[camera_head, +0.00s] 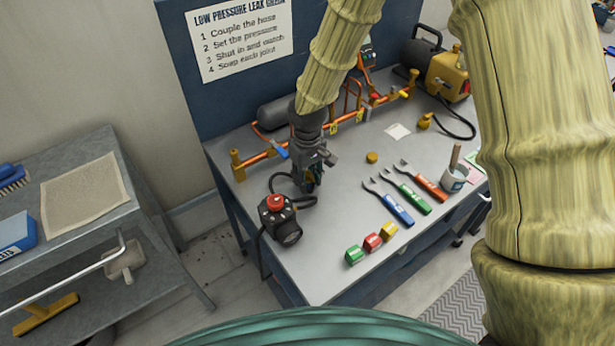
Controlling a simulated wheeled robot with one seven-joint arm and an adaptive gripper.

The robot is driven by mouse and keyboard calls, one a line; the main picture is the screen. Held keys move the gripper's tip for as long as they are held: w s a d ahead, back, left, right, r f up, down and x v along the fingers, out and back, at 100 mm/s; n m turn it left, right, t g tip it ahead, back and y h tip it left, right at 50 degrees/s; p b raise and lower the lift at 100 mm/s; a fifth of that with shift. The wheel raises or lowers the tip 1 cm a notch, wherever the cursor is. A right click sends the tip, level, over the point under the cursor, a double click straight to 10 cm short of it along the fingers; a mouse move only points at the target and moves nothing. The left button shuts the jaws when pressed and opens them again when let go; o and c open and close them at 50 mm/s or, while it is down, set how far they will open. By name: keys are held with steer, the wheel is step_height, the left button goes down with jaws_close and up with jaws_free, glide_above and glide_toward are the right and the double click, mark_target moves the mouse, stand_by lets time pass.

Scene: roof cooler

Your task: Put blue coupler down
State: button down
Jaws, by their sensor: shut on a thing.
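My gripper (311,187) points down over the left part of the grey workbench (335,235), just right of a black device with a red knob. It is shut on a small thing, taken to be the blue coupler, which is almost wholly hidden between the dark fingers. I cannot tell whether that thing touches the bench. A green coupler (354,255), a red coupler (372,242) and a yellow coupler (388,231) lie in a slanting row near the bench's front edge.
The black device (287,230) stands close left of my gripper. Copper pipework (345,122) runs along the back. Blue (396,208), green (412,196) and orange (430,187) handled wrenches lie to the right. A cup (453,178) stands beyond them. Bench between gripper and couplers is clear.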

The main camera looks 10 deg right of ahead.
mark_target(307, 173)
steer(key=shift+s+f, duration=0.25)
steer(key=shift+f, duration=0.2)
steer(key=c, duration=1.3)
jaws_free()
steer(key=shift+a, duration=0.1)
steer(key=shift+o, duration=1.2)
steer(key=shift+w+f, duration=0.1)
steer(key=shift+w, duration=0.1)
steer(key=shift+r, duration=0.25)
steer(key=shift+w+r, duration=0.1)
steer(key=shift+r, duration=0.5)
step_height(307, 173, up, 12)
steer(key=shift+b, duration=0.45)
